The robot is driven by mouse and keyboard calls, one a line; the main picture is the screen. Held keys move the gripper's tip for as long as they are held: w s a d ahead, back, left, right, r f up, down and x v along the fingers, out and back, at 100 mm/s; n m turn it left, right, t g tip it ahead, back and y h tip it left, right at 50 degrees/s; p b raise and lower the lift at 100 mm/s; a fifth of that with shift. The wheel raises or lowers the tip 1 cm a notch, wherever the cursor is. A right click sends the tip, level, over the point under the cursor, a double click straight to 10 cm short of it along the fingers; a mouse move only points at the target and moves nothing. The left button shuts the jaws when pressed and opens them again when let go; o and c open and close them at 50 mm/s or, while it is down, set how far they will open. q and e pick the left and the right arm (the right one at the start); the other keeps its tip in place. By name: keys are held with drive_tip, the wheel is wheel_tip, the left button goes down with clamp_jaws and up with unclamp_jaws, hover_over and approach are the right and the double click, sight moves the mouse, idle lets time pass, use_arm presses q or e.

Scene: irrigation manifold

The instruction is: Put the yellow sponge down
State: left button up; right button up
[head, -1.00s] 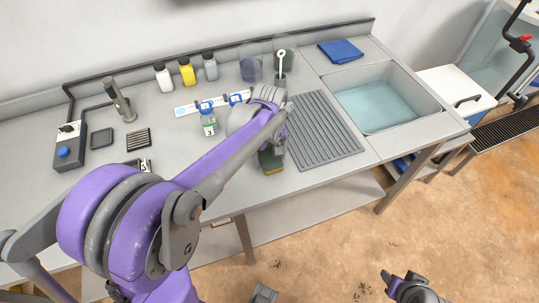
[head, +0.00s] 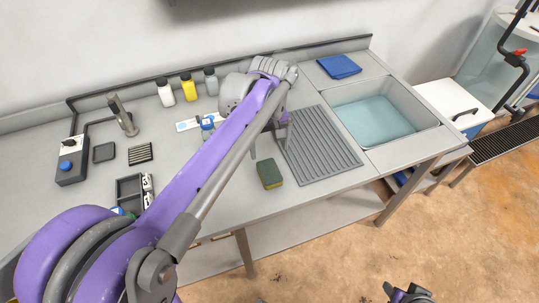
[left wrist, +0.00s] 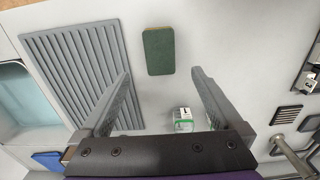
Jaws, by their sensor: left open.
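The yellow sponge (head: 270,174), with a dark green top, lies flat on the grey worktop near the front edge, just left of the ribbed drainer. In the left wrist view the sponge (left wrist: 159,51) shows its green face beyond my fingertips, with clear space between it and them. My left gripper (head: 268,142) is open and empty, above the worktop and behind the sponge; its two fingers (left wrist: 160,76) stand wide apart in the left wrist view. My right gripper (head: 410,293) shows only partly at the bottom edge, and its jaws are unclear.
The ribbed drainer (head: 318,146) lies beside the sink basin (head: 380,112). A blue cloth (head: 339,66) lies behind the sink. Several bottles (head: 188,88) stand along the back. A small clear bottle (left wrist: 183,119) shows near my left fingers. My left arm hides part of the worktop.

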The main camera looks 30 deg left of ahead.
use_arm(q)
drive_tip(key=s+d+f+m+t, duration=0.2)
drive_tip(key=s+d+f+m, duration=0.1)
drive_tip(key=s, duration=0.5)
drive_tip(key=s+d+f+m+t, duration=0.3)
drive_tip(key=s+f+m, duration=0.3)
drive_tip(key=s+m, duration=0.1)
drive_tip(key=shift+s+d+f, duration=0.2)
drive_tip(key=shift+s+d, duration=0.2)
drive_tip(key=shift+s, duration=0.15)
drive_tip(key=shift+w+r+p, duration=0.25)
drive_tip(key=shift+r+p, duration=0.7)
drive_tip(key=shift+r, duration=0.25)
